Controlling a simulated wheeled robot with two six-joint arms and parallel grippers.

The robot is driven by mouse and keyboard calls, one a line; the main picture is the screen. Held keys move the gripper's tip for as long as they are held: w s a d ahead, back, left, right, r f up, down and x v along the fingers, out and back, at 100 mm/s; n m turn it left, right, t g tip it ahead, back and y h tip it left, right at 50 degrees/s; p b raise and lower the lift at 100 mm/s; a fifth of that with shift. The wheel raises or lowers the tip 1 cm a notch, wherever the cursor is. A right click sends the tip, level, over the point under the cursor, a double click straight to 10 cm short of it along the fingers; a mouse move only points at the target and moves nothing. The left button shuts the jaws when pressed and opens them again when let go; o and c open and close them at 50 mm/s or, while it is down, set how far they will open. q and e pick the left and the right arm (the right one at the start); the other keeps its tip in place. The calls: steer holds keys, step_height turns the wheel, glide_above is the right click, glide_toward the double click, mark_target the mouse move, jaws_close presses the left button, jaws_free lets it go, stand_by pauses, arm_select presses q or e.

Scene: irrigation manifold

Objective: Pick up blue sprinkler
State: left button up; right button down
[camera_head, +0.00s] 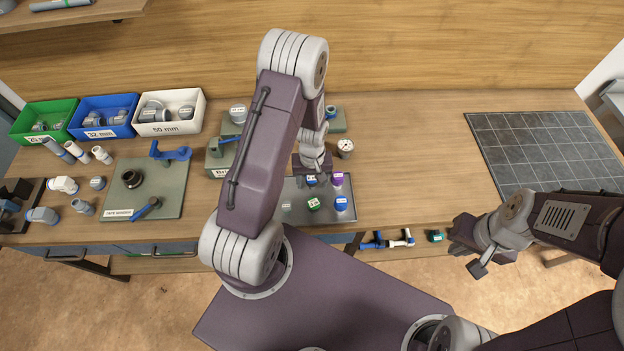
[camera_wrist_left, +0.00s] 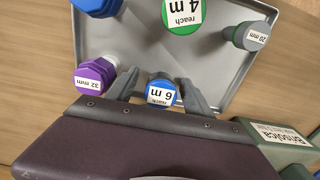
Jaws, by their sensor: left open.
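A blue sprinkler (camera_wrist_left: 160,91) with a white "reach 6 m" label shows in the left wrist view, at the edge of a grey tray (camera_wrist_left: 140,47). My left gripper (camera_wrist_left: 160,90) is open, with one finger on each side of it; I cannot tell whether they touch it. In the head view this blue piece (camera_head: 311,181) shows just below my left gripper (camera_head: 314,175), partly hidden by it. A second blue piece (camera_head: 340,203) stands at the tray's front right. My right gripper (camera_head: 478,250) is off the table's front edge, over the floor; its fingers are unclear.
On the tray are a purple 32 mm piece (camera_wrist_left: 94,77), a green "reach 4 m" sprinkler (camera_wrist_left: 183,14) and a grey 20 mm piece (camera_wrist_left: 251,36). A green-grey block (camera_wrist_left: 272,145) stands close by. The table right of the tray is clear up to a dark grid mat (camera_head: 545,150).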

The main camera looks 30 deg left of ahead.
arm_select(q)
steer(key=shift+s, duration=0.1)
jaws_close()
steer(key=shift+r, duration=0.6)
steer(key=r, duration=0.2)
steer(key=r+b, duration=0.1)
steer(key=shift+d+r, duration=0.15)
steer(key=shift+d, duration=0.15)
steer(key=d+r+b, duration=0.1)
steer(key=d+r, duration=0.5)
steer(key=d, duration=0.5)
steer(key=shift+r, duration=0.3)
